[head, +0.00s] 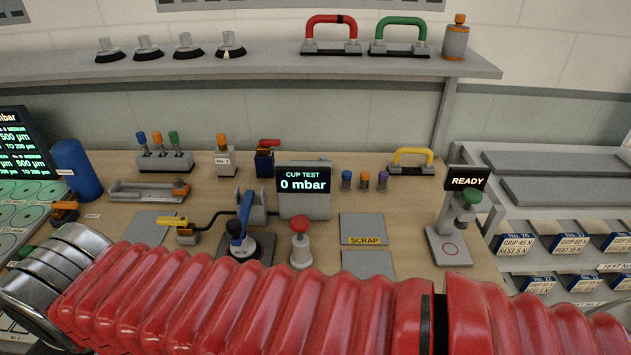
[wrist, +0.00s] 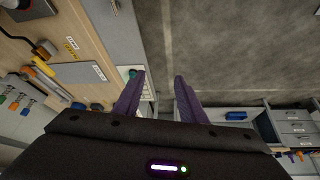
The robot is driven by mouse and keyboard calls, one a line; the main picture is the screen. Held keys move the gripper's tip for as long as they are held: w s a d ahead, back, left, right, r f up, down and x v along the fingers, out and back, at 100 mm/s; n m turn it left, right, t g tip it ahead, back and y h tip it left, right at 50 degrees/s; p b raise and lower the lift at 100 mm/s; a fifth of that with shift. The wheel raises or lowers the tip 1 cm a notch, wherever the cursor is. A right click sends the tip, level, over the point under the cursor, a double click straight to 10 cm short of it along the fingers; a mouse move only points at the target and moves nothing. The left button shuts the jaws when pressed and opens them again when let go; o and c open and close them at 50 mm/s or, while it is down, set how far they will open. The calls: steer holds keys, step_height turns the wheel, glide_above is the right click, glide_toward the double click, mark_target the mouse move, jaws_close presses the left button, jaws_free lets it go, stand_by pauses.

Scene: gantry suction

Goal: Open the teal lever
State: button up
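A small green or teal handle (head: 25,251) shows at the left edge of the head view, partly hidden by my arm; I cannot tell surely whether it is the teal lever. My gripper (wrist: 161,77) shows in the wrist view with its two purple fingers apart and nothing between them. A small teal-green piece (wrist: 132,73) lies just left of the left finger in that view; its kind is unclear. My gripper's fingers are outside the head view, where my red sleeved arm crosses the bottom.
Other levers are a yellow one (head: 172,221), a red one (head: 269,143) and an orange one (head: 64,206). A press stand (head: 448,247) with a green knob is at right. The shelf (head: 250,66) runs along the back. Open floor (wrist: 225,50) shows beyond the bench.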

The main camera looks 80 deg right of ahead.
steer(key=w+d+r+m+g+h, duration=0.1)
steer(key=w+d+r+m, duration=0.2)
steer(key=d, duration=0.5)
steer(key=w+d+r+m+g, duration=0.1)
steer(key=w+d+r+m, duration=0.2)
steer(key=d, duration=0.5)
steer(key=d+r+m+g, duration=0.1)
steer(key=d+m+g, duration=0.1)
steer(key=d, duration=1.5)
steer(key=s+d+f+m+g, duration=0.1)
steer(key=s+d+m, duration=0.15)
steer(key=d, duration=0.55)
steer(key=s+d+f+m, duration=0.1)
steer(key=s+d, duration=0.3)
steer(key=d, duration=0.4)
steer(key=s+d+f+m+y, duration=0.1)
steer(key=s+d+f+m, duration=0.2)
steer(key=s+d, duration=1.1)
steer(key=shift+s+f+m+g, duration=0.35)
steer(key=shift+s+f, duration=0.3)
steer(key=shift+s, duration=0.25)
steer(key=shift+f, duration=0.1)
step_height(320, 180, down, 14)
steer(key=shift+r, duration=0.2)
steer(key=shift+c, duration=0.3)
